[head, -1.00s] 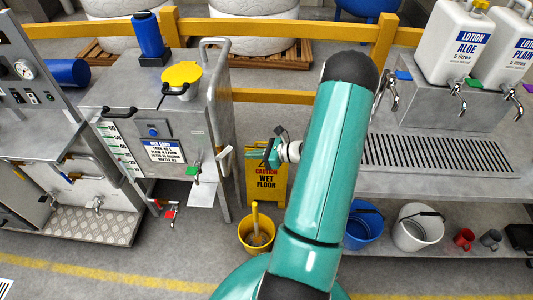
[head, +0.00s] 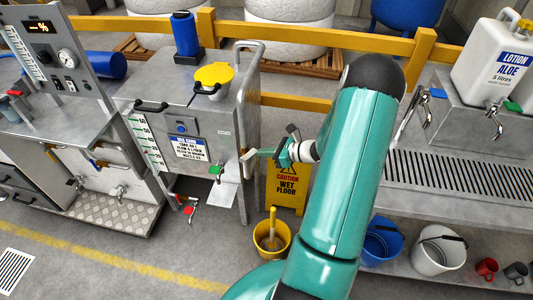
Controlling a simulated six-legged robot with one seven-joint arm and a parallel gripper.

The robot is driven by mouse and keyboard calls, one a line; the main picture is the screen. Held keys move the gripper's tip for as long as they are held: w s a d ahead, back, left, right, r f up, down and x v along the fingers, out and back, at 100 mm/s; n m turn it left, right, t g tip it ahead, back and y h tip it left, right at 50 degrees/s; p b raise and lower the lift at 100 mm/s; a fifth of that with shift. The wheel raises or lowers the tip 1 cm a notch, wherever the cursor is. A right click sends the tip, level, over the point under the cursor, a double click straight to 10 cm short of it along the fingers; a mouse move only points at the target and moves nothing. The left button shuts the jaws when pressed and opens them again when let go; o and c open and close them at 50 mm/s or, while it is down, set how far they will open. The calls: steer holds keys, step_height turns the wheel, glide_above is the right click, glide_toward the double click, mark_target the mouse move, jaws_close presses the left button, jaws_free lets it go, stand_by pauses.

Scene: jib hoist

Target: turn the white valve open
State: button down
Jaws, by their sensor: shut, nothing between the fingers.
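The white valve (head: 249,163) is a white lever on the right side of the grey steel cabinet (head: 228,115), slanting slightly from vertical. My gripper (head: 262,152) is shut and empty, and comes in from the right. Its teal fingertips are at the upper part of the white lever; I cannot tell whether they touch it. The valve's body and pipe behind the lever are too small to make out. My arm crosses the middle of the view.
A yellow wet-floor sign (head: 288,190) and a yellow bucket (head: 271,240) stand below my gripper. A steel counter (head: 440,205) is at right. Yellow rails run behind.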

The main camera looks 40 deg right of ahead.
steer(key=shift+w+a+r, duration=0.15)
steer(key=shift+r, duration=0.1)
steer(key=w+a+r+g+h, duration=0.3)
steer(key=w+g, duration=0.1)
steer(key=shift+w+a+r+g, duration=0.25)
steer(key=shift+w+a+g, duration=0.05)
steer(key=shift+w, duration=0.05)
stand_by(0.5)
stand_by(0.5)
